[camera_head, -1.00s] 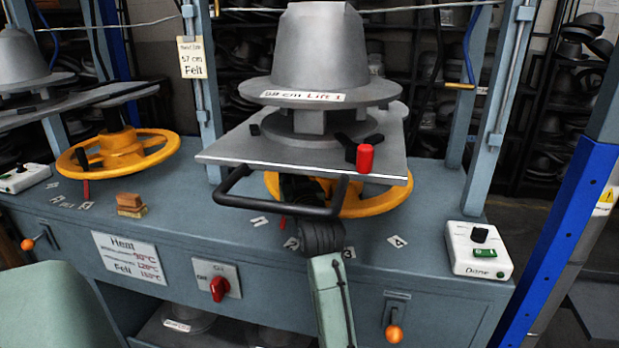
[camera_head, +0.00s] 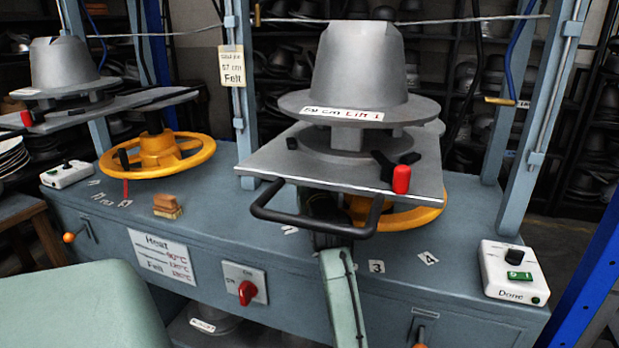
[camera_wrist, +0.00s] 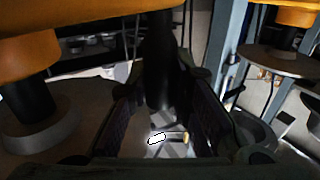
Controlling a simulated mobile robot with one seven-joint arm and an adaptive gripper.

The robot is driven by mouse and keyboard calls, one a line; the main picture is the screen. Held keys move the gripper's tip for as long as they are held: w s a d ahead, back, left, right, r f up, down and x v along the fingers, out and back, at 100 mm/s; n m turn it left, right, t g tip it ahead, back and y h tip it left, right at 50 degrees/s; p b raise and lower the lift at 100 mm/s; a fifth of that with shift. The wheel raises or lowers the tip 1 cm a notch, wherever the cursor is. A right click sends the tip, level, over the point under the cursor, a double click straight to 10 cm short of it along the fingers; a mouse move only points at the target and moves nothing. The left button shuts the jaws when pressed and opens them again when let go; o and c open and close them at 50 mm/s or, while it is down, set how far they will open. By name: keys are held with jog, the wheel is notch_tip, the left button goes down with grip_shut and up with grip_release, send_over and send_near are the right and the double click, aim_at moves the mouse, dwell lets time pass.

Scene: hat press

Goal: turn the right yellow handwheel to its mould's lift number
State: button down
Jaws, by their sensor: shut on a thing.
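The right yellow handwheel (camera_head: 418,217) lies under the grey mould plate (camera_head: 290,165), which hides most of it. The right mould (camera_head: 362,70) stands above, and its label (camera_head: 343,114) reads "Lift 1"; its size figure is blurred. Number cards lie on the bench before the wheel: a 3 (camera_head: 377,267), a 4 (camera_head: 428,258) and a partly hidden card (camera_head: 290,230). My gripper (camera_wrist: 160,105) is shut on a dark upright handle (camera_wrist: 160,65), seen between its pads in the wrist view. The right wheel's pointer is hidden.
A red-knobbed lever (camera_head: 401,180) sits on the plate. A left yellow handwheel (camera_head: 158,150), a white "Done" box (camera_head: 513,273) and a red switch (camera_head: 246,292) are also there.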

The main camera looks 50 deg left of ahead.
jog(key=shift+s+a, duration=0.15)
jog(key=shift+s, duration=0.05)
jog(key=c, duration=1.6)
grip_release()
jog(key=shift+o, duration=0.8)
jog(key=shift+w, duration=0.1)
jog(key=v, duration=1.2)
jog(key=shift+d, duration=0.2)
